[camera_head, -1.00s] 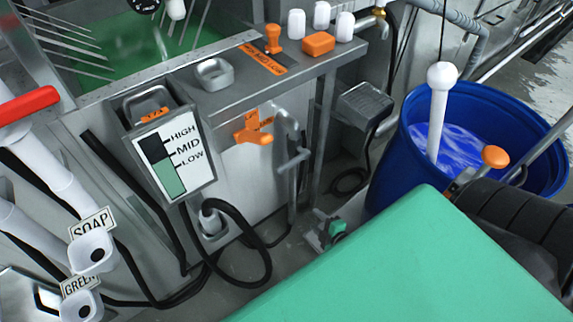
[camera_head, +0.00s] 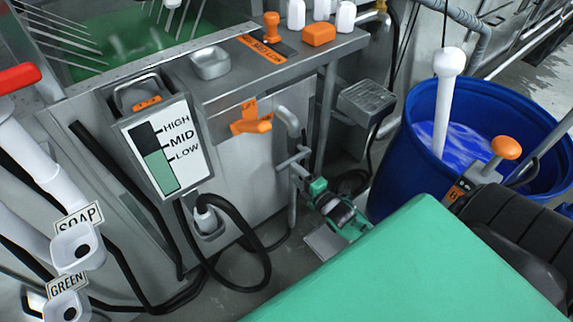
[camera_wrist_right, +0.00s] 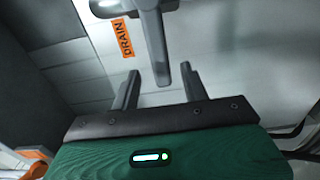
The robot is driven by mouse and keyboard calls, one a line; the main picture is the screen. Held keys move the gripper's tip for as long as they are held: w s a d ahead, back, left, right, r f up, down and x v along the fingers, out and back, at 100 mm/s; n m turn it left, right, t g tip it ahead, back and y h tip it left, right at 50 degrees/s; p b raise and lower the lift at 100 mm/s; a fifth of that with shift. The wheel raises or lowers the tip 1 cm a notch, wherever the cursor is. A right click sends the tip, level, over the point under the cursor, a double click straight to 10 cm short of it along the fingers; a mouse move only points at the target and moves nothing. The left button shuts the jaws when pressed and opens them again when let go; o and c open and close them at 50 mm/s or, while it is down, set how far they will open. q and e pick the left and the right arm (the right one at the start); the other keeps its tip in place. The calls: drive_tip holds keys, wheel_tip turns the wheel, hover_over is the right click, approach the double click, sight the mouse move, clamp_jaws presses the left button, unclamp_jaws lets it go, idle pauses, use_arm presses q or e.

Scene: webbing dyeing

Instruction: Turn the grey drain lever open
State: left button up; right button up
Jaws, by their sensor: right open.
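The grey drain lever (camera_head: 294,160) is on the grey pipe low on the tank's front panel. In the right wrist view the lever (camera_wrist_right: 156,40) hangs beside the orange DRAIN label (camera_wrist_right: 123,38), its lower end near the gap between my fingertips. My right gripper (camera_head: 309,182), green and black, is just below and to the right of the lever in the head view. Its two fingers (camera_wrist_right: 160,72) are open and apart in the wrist view. I cannot tell whether they touch the lever. My left gripper is not in view.
A level gauge (camera_head: 165,150) is further left, with a black hose (camera_head: 258,240) below. A blue barrel (camera_head: 400,165) stands to the right. A grey box (camera_head: 366,98) is mounted behind my gripper.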

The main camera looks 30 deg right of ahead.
sight(288, 166)
drive_tip(key=shift+w+a, duration=0.2)
drive_tip(key=shift+w, duration=2.55)
clamp_jaws()
